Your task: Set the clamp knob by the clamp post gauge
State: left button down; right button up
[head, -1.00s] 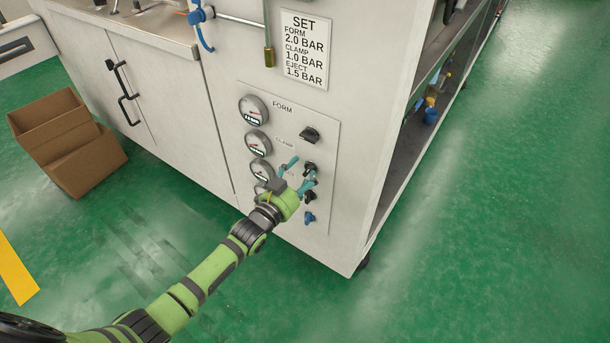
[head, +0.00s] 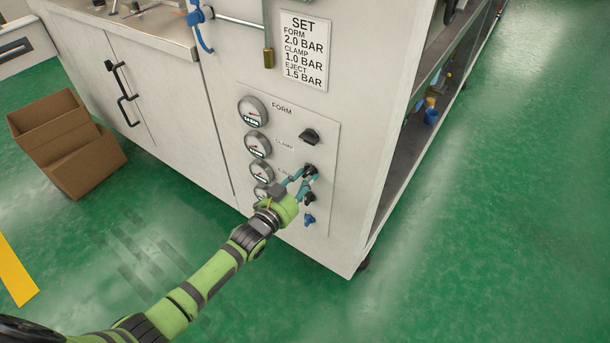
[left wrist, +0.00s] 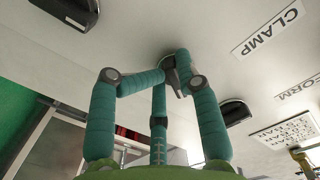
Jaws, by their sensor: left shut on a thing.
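The grey-white panel (head: 325,215) on the machine's end carries a column of round gauges and a column of knobs. The clamp gauge (head: 258,144) is second from the top, beside the CLAMP label; its needle is too small to read. My left gripper (head: 308,177) is shut on the second knob from the top, the black clamp knob (head: 310,168). In the left wrist view, the teal fingers (left wrist: 176,80) close around this dark knob (left wrist: 171,62), partly hiding it, with the CLAMP label to the right. My right gripper is not in view.
The black form knob (head: 310,136) is just above; another black knob (head: 309,198) and a blue knob (head: 309,220) are close below. A SET sign (head: 304,50) reads clamp 1.0 bar. Cardboard boxes (head: 85,165) stand left on the green floor.

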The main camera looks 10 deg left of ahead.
pick_arm(q)
jog(key=shift+w+r+t, duration=0.2)
jog(key=shift+w+r, duration=0.05)
jog(key=shift+r, duration=0.45)
jog(key=shift+w+r+t, duration=0.2)
jog(key=shift+w+r, duration=0.05)
jog(key=shift+r, duration=0.45)
jog(key=m, duration=0.4)
jog(key=shift+w+a+r, duration=0.1)
jog(key=shift+a, duration=0.2)
jog(key=c, duration=0.7)
grip_release()
jog(key=shift+d, duration=0.1)
jog(key=shift+f, duration=0.2)
jog(key=shift+s, duration=0.2)
jog(key=shift+s+f, duration=0.1)
jog(key=shift+s, duration=0.15)
send_near(310, 165)
jog(key=v, duration=0.5)
jog(key=shift+w+f, duration=0.1)
